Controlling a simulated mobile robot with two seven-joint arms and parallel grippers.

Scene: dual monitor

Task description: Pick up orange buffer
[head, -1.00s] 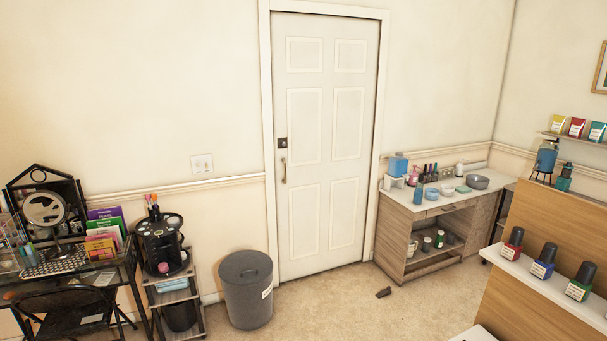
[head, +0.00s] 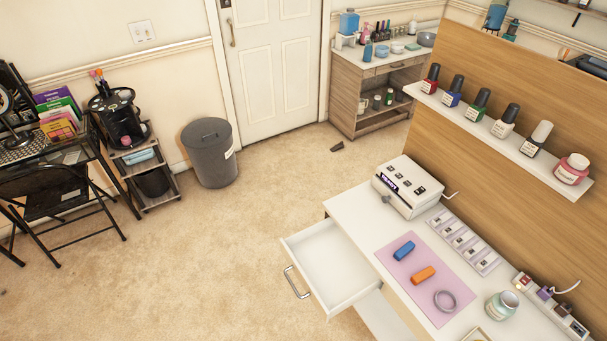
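An orange buffer (head: 423,275) lies on a pink mat (head: 408,247) on the white desk (head: 352,207) at the lower right of the head view. A blue block of similar shape (head: 404,251) lies on the mat, up and left of it. A grey ring (head: 444,300) lies on the mat to its lower right. Nothing covers the orange buffer. Neither of my grippers shows in the head view.
An open, empty drawer (head: 328,262) juts from the desk's left side. A white machine (head: 408,186) stands at the desk's far end, and a jar (head: 502,305) near the right. A bin (head: 210,152) stands by the door. The carpet left of the desk is clear.

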